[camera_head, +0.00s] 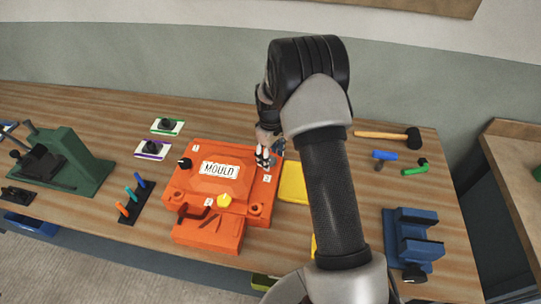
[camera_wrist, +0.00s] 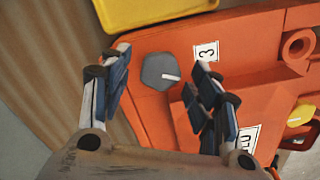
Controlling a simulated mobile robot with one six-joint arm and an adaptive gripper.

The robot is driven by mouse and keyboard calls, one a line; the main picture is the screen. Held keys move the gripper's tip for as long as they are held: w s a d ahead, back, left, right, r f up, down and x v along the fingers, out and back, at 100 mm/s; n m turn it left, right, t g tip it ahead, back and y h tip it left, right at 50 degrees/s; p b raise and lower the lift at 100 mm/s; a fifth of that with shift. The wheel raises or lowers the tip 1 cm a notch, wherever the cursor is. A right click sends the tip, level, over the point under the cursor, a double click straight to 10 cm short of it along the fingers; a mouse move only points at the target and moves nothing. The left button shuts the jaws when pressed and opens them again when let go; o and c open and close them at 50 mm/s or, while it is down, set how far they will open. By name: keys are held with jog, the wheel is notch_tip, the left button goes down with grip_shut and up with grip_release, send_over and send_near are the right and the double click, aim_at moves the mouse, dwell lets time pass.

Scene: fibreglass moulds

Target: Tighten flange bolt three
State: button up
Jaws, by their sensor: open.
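The orange mould (camera_head: 185,200) lies on the bench, with a white MOULD label and numbered corners. In the wrist view, flange bolt three (camera_wrist: 158,72) is a grey hexagonal head with a white mark, beside the label "3" (camera_wrist: 206,51) on the orange flange (camera_wrist: 255,40). My gripper (camera_wrist: 161,62) is open, its two blue-padded fingers to the left and right of the bolt head in that view. I see no clear contact. In the head view my gripper (camera_head: 265,157) is over the mould's far right corner, and I cannot make out bolt three there.
A yellow block (camera_head: 293,182) lies just right of the mould. A black knob (camera_head: 185,163) and a yellow bolt head (camera_head: 225,200) stand on the mould. A blue vise (camera_head: 412,240), a mallet (camera_head: 390,136) and a green press (camera_head: 75,160) occupy the bench sides.

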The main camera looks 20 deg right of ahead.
aim_at(270, 158)
jog(key=n, duration=0.4)
jog(key=shift+n, duration=0.3)
jog(key=n, duration=1)
jog(key=shift+p, duration=0.3)
jog(key=shift+r+n, duration=0.25)
jog(key=shift+n, duration=0.55)
notch_tip(270, 158, up, 17)
jog(key=p, duration=0.2)
jog(key=shift+p, duration=0.35)
jog(key=shift+f+b, duration=0.15)
jog(key=shift+b, duration=0.2)
